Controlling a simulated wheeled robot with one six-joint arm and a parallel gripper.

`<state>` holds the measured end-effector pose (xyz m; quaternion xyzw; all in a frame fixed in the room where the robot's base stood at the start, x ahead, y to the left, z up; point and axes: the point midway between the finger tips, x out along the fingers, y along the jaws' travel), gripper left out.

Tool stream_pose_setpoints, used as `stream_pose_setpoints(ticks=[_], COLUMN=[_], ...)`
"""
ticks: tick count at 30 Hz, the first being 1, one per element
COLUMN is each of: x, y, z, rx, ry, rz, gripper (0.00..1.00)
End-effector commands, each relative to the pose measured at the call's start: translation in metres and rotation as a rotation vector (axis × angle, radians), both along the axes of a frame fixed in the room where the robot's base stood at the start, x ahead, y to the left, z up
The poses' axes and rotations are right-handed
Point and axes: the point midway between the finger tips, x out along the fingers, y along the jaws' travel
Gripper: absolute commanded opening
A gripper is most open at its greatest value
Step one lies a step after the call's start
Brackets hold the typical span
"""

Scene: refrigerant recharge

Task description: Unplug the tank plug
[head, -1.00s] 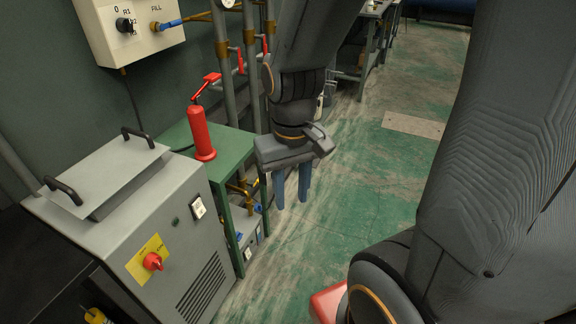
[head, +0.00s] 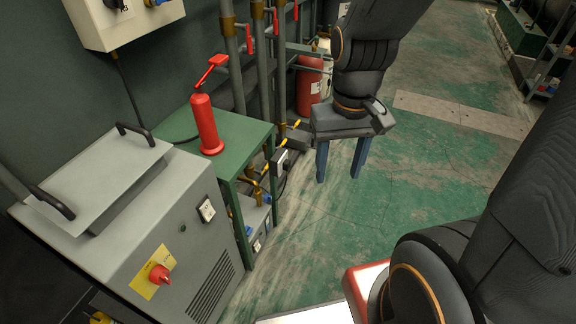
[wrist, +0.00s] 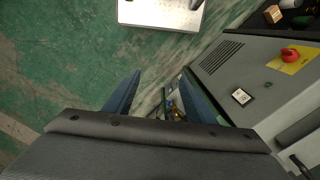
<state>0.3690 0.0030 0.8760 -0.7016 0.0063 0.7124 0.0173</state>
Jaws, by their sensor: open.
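My gripper (head: 338,172) is open and empty, its two blue fingers pointing down above the green floor, right of the green table. The fingers also show in the wrist view (wrist: 163,92), spread apart. No tank plug can be made out for sure. A small outlet box (head: 282,161) with a dark part on it is low on the wall side behind the table, left of my gripper and apart from it.
A grey cabinet (head: 165,225) with a red knob (head: 159,274) stands at the left, also in the wrist view (wrist: 235,70). A red pump-like cylinder (head: 206,125) stands on the green table (head: 245,135). Pipes with red levers line the wall.

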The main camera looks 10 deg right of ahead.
Motion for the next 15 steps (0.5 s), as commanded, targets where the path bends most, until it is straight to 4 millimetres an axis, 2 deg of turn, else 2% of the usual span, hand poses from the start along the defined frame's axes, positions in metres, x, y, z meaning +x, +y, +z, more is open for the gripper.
stream_pose_setpoints(ticks=[8, 15], x=[0.006, 0.031], y=[0.011, 0.035], z=[-0.084, -0.155], rx=[0.143, 0.351], ry=[0.203, 0.415], rz=[-0.298, -0.629], gripper=[0.5, 0.5])
